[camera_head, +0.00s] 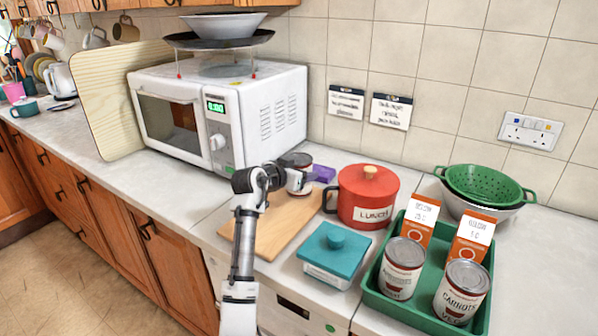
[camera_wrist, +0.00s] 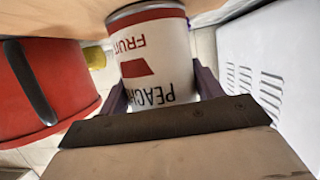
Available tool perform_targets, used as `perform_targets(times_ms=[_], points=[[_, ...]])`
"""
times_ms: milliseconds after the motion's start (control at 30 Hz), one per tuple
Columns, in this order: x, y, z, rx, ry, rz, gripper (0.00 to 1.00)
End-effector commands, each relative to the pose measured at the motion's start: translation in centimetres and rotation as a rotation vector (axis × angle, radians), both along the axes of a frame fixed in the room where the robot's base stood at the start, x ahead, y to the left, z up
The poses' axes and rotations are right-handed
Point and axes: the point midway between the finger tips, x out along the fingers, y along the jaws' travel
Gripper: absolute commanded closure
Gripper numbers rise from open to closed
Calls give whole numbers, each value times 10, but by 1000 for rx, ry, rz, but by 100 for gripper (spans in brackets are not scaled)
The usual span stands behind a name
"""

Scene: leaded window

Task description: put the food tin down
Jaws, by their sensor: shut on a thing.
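The food tin (camera_wrist: 150,60), white with a red band and peach and fruit lettering, sits between the two dark fingers of my gripper (camera_wrist: 162,92) in the wrist view. My gripper is shut on it. In the head view the tin (camera_head: 296,159) is partly hidden by my gripper (camera_head: 303,182), at the back of the wooden board (camera_head: 283,222), between the microwave and the red pot. The tin looks upright. I cannot tell whether its base touches the board or is just above it.
The white microwave (camera_head: 222,115) stands to the left and the red lunch pot (camera_head: 366,200) close on the right. A teal box (camera_head: 334,252) and a green tray (camera_head: 402,318) with tins and cartons are nearer. The front of the board is clear except for my arm.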

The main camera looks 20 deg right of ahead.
Motion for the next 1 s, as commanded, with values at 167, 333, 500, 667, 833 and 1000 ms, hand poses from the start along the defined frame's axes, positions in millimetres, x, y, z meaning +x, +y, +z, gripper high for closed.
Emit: perform_targets(times_ms=[167, 333, 500, 667, 833, 1000], points=[[0, 0, -2, 1, 1, 0, 32], [0, 0, -2, 1, 1, -1, 13], [0, 0, -2, 1, 1, -1, 13], [-1, 2, 1, 0, 0, 0, 13], [-14, 21, 6, 0, -3, 2, 13], [-35, 50, 20, -1, -3, 2, 13]])
